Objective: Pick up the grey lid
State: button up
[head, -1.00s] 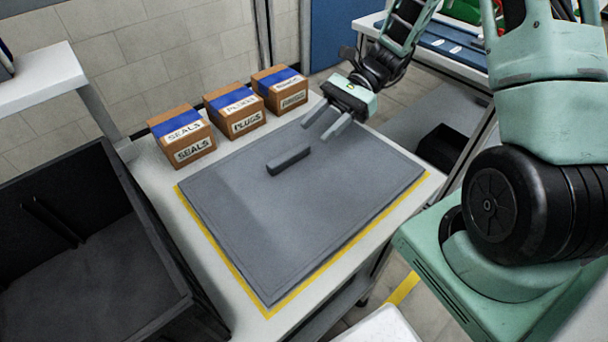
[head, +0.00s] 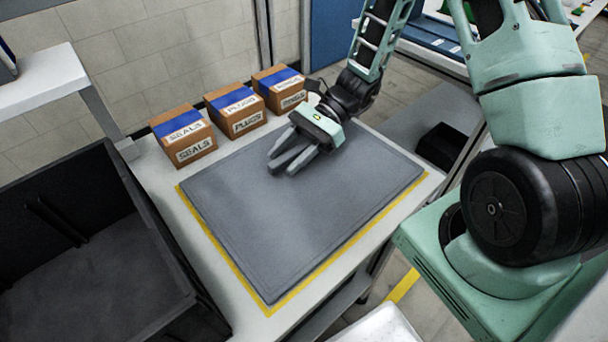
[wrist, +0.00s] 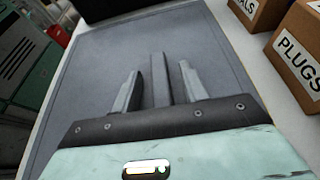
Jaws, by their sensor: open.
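The grey lid (head: 262,232) is a wide flat panel lying on the white table, with a raised grey bar handle (wrist: 159,75) near its middle. It fills much of the wrist view (wrist: 215,65). My gripper (head: 282,165) is over the handle, low above the lid. In the wrist view the two fingers stand on either side of the handle, with a gap visible on both sides, so my gripper (wrist: 159,72) is open. In the head view the fingers and hand hide part of the handle. I cannot tell exactly how deep the fingers reach.
Three cardboard boxes, marked SEALS (head: 183,137), PLUGS (head: 236,110) and a third partly hidden one (head: 279,88), stand along the lid's far edge. A large black open crate (head: 85,235) is at the left. Yellow tape (head: 335,258) borders the lid.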

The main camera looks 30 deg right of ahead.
grip_shut()
jog(key=shift+r, duration=0.1)
